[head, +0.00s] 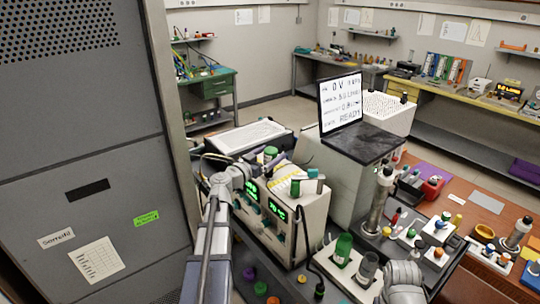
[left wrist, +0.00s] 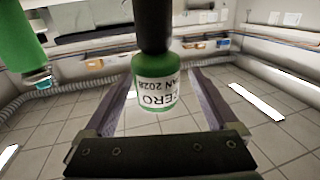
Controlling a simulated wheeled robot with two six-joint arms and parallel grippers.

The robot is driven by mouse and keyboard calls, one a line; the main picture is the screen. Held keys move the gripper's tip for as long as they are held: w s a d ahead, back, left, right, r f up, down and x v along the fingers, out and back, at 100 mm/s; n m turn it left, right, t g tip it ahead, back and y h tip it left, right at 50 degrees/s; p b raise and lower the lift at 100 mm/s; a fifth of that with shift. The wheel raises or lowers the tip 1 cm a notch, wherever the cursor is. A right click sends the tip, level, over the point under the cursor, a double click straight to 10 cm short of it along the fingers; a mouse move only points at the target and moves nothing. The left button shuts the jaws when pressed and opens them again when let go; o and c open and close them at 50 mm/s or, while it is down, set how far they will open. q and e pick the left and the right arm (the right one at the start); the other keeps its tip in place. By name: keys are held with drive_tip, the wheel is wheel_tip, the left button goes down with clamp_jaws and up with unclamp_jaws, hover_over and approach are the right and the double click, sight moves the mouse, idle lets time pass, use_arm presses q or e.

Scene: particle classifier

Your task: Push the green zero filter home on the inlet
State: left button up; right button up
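The green zero filter (left wrist: 158,92) shows in the left wrist view, with a white ZERO label and a black part above it. It is between the two fingers of my left gripper (left wrist: 160,80), with gaps on both sides, so the gripper looks open around it. In the head view my left gripper (head: 257,168) is at the back left of the instrument with green displays (head: 310,215), near a green cap (head: 270,152). I cannot make out the inlet or how far the filter sits on it.
A second green cylinder (left wrist: 22,38) is close at the left in the left wrist view. In the head view a green bottle (head: 343,248) stands in front, and a screen (head: 341,100) stands behind. A tall grey cabinet (head: 85,160) borders the left.

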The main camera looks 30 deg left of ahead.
sight(265, 157)
use_arm(q)
drive_tip(key=shift+s, duration=0.1)
drive_tip(key=s, duration=0.2)
drive_tip(key=s+a, duration=0.1)
drive_tip(key=s, duration=0.4)
drive_tip(key=shift+s+a, duration=0.15)
drive_tip(key=shift+s, duration=0.1)
idle(0.7)
